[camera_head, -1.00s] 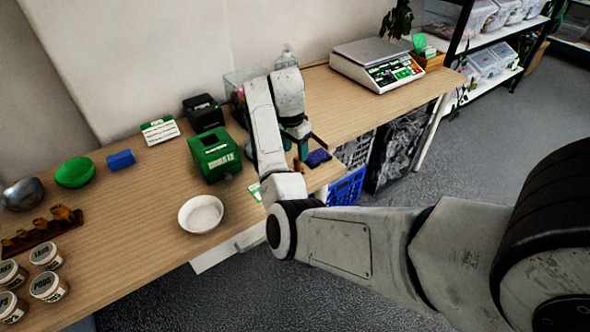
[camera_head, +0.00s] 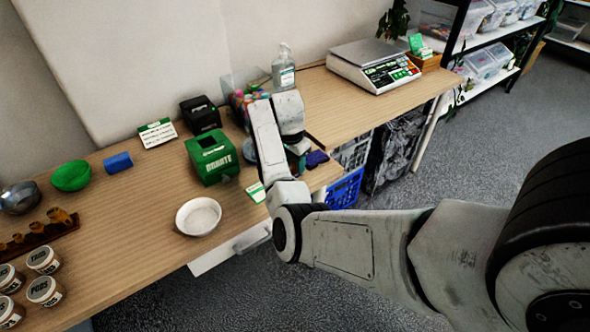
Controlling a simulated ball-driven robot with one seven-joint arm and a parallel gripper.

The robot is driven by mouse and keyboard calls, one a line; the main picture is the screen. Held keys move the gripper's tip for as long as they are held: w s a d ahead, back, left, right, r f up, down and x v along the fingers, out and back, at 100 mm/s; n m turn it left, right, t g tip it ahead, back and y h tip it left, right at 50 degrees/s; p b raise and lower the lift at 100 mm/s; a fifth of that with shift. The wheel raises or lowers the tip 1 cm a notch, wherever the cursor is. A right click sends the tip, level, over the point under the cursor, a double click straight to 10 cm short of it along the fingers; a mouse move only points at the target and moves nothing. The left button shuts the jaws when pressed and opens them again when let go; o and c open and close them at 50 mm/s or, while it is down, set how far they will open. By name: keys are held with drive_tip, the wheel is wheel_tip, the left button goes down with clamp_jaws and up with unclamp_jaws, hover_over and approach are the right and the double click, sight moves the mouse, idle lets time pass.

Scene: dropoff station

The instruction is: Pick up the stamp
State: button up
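My gripper (camera_head: 299,148) is at the near right part of the wooden desk, low beside a dark blue-purple pad-like block (camera_head: 316,158). My own arm link covers most of the gripper, and only a small greenish part shows below the wrist. I cannot tell whether its fingers are open or shut. I cannot make out the stamp clearly; it may be hidden behind my arm or gripper.
A green donation box (camera_head: 212,157) stands left of my arm, with a white bowl (camera_head: 199,216) in front. A clear bin of colourful items (camera_head: 240,98) and a pump bottle (camera_head: 284,68) stand behind. A scale (camera_head: 372,65) is at right. Bare desk (camera_head: 130,215) lies left.

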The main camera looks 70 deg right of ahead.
clamp_jaws()
drive_tip(key=shift+r, duration=0.2)
drive_tip(key=shift+r, duration=0.6)
drive_tip(key=s+a+r+p, duration=0.5)
drive_tip(key=s+a+r, duration=0.1)
drive_tip(key=s+r, duration=0.5)
drive_tip(key=shift+s+a+r+p, duration=0.25)
drive_tip(key=shift+s+a+p, duration=0.15)
drive_tip(key=shift+s, duration=0.25)
